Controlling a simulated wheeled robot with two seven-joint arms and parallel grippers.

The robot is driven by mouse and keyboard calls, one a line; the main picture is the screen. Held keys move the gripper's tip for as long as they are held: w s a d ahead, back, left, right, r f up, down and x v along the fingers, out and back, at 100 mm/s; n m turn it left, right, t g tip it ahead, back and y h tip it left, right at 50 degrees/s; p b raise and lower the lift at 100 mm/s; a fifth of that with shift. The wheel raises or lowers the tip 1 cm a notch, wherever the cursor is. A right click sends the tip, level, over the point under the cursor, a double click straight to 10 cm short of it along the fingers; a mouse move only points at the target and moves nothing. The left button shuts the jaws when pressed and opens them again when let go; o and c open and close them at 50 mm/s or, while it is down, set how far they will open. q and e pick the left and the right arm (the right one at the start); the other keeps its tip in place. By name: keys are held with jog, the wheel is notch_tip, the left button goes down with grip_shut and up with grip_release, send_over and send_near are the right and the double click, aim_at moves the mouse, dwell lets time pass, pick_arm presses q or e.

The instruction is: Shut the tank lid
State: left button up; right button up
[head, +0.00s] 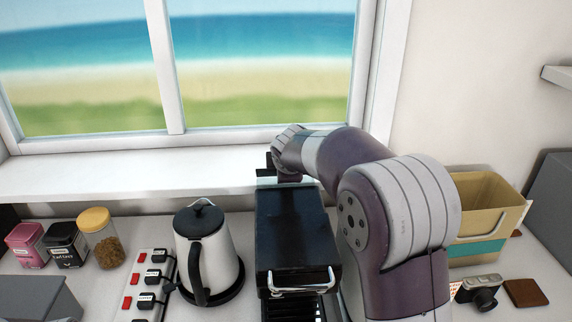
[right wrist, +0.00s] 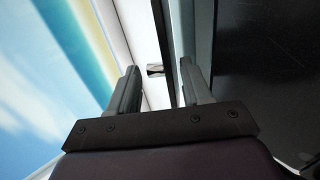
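The coffee machine (head: 292,230) stands on the counter below the window, with a long black top and a metal handle at its front. A pale, see-through strip at its back end (head: 266,177) looks like part of the water tank. The tank lid cannot be made out clearly. My right arm reaches over from the right, and its hand is behind the machine's back end, by the sill. In the right wrist view my right gripper (right wrist: 161,80) has its fingers apart, with a thin dark upright edge (right wrist: 187,76) close to the right finger. My left gripper is out of view.
A kettle (head: 209,254) stands close left of the machine, beside a power strip (head: 147,285). Jars and tins (head: 101,238) are further left. A tan bin (head: 483,215), a camera (head: 480,291) and a brown wallet (head: 525,292) lie right. The window sill (head: 130,175) is bare.

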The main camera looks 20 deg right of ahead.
jog(key=b+v, duration=0.1)
jog(key=v, duration=1.1)
jog(key=shift+s+r, duration=0.2)
jog(key=shift+s, duration=0.05)
